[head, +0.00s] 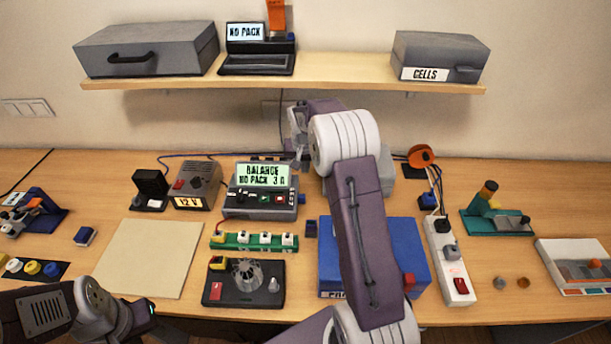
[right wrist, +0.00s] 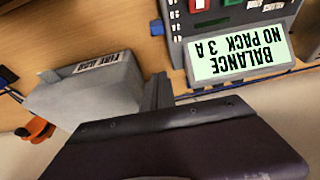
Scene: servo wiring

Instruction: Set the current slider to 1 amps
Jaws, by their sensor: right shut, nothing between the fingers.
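The charger (head: 262,200) stands on the bench with its lit display (head: 264,174) reading "BALANCE NO PACK 3 A". A row of small controls (head: 250,197) lies below the display; I cannot tell which is the current slider. The display also shows upside down in the right wrist view (right wrist: 235,55). My right gripper (head: 298,158) is shut and empty, just behind the charger's right rear corner. Its fingers (right wrist: 156,92) show beside the display in the wrist view, apart from the controls.
A grey labelled box (right wrist: 88,92) stands beside my right fingers. A power supply marked 12 V (head: 196,184) is left of the charger. A green strip (head: 254,241) and a fan unit (head: 244,283) lie in front. A blue case (head: 338,260) is under my right arm.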

